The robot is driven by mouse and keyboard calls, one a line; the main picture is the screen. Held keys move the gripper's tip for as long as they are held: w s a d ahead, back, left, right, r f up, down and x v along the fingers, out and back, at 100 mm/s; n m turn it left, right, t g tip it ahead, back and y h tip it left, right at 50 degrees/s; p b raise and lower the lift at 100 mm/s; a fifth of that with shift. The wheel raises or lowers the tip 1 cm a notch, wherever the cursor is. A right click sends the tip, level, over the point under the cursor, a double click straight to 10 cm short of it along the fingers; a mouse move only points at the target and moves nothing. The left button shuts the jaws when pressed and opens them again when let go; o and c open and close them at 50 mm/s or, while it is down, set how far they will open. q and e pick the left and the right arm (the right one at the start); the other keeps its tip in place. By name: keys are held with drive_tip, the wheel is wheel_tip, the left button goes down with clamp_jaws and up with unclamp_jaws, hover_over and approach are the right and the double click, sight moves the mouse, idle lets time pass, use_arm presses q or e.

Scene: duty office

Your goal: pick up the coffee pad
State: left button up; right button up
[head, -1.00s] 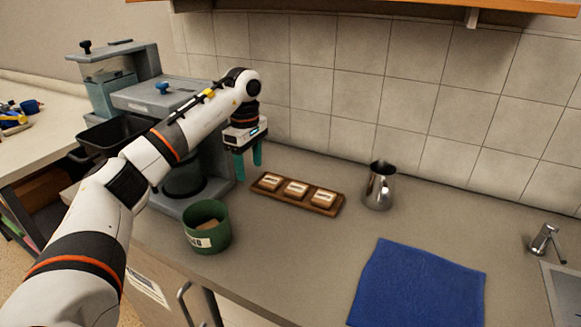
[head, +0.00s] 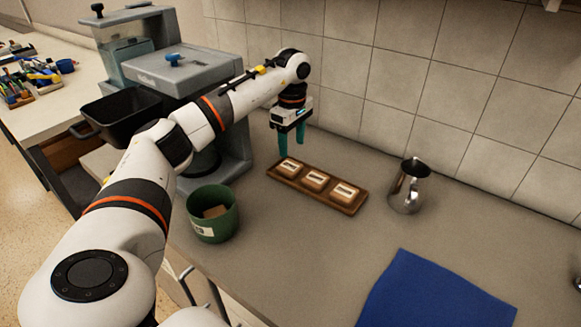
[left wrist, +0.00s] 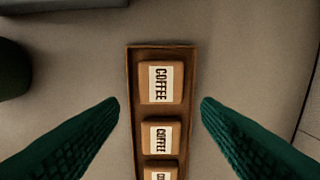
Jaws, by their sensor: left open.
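Three brown coffee pads with white labels sit in a row in a wooden tray (head: 322,195) on the counter. In the head view they are the left pad (head: 290,167), the middle pad (head: 316,180) and the right pad (head: 344,193). In the left wrist view the labels read COFFEE on the top pad (left wrist: 160,83) and the middle pad (left wrist: 160,137); the lowest pad (left wrist: 160,173) is cut off by the frame edge. My left gripper (head: 291,152) is open and empty, above the left end of the tray. Its green fingers (left wrist: 160,105) show on either side of the tray. My right gripper is not in view.
A green bin (head: 213,214) with something brown inside stands left of the tray. A steel pitcher (head: 409,186) stands to its right. A blue cloth (head: 435,292) lies in front. A grey coffee machine (head: 180,72) stands at the back left, against the tiled wall.

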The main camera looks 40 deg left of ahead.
sight(292, 167)
use_arm(q)
wheel_tip(292, 167, down, 7)
drive_tip(key=shift+w+f+p, duration=0.1)
drive_tip(key=shift+f+p, duration=0.05)
drive_tip(key=shift+p, duration=0.3)
drive_tip(key=c, duration=0.6)
